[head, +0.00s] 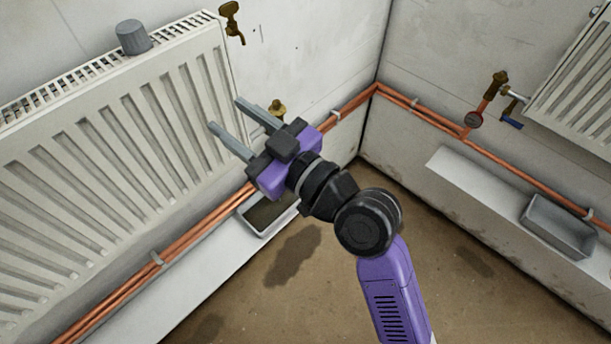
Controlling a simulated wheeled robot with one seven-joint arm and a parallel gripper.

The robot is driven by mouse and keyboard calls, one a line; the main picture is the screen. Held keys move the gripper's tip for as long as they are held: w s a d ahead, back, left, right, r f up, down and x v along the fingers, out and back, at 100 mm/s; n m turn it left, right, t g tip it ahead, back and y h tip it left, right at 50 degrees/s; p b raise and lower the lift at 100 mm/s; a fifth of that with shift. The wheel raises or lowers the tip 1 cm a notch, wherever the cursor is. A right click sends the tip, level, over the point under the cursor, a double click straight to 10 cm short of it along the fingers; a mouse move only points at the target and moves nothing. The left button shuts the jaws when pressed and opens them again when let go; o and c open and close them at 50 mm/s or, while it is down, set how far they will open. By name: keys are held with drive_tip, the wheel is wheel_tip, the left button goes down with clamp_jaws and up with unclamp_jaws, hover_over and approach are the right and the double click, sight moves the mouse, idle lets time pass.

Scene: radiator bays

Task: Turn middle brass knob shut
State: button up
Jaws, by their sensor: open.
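A brass knob (278,106) shows behind my gripper, low on the left wall beside the large radiator's right end. Its lower part is hidden by my gripper. A brass tap (231,20) sits higher on the same wall. A brass valve (499,80) stands on the right wall, beside the other radiator. My gripper (225,115) is open and empty. Its two grey fingers point up and left, in front of the radiator's right end in this view. The knob is not between the fingers. I cannot tell the depth gap between them.
The large white radiator (105,150) fills the left, with a grey cylinder (133,37) on top. Copper pipes (350,105) run along both walls. A grey tray (558,228) sits on the right ledge.

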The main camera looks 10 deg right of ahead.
drive_tip(key=s+d+f+m+t+h+p, duration=0.2)
drive_tip(key=s+d+f+m+h+p, duration=0.1)
drive_tip(key=s+d+f+m+h, duration=0.3)
drive_tip(key=shift+s+d+f+m+h+p, duration=0.15)
drive_tip(key=shift+s+d+m+h+p, duration=0.15)
drive_tip(key=shift+s+d+m, duration=1)
drive_tip(key=shift+s+d, duration=0.1)
drive_tip(key=shift+s, duration=0.1)
drive_tip(key=s+d+m+t+h, duration=0.2)
drive_tip(key=s+d+m+h, duration=0.25)
drive_tip(key=s+d, duration=0.35)
drive_tip(key=s+d+f+n+g, duration=0.1)
drive_tip(key=s+d+f+g, duration=0.1)
drive_tip(key=s, duration=0.7)
drive_tip(key=s+d+f+n+g+h, duration=0.1)
drive_tip(key=s+d+f+n, duration=0.1)
drive_tip(key=s+d, duration=0.3)
drive_tip(key=s, duration=0.4)
drive_tip(key=shift+s+g, duration=0.35)
drive_tip(key=shift+g, duration=0.05)
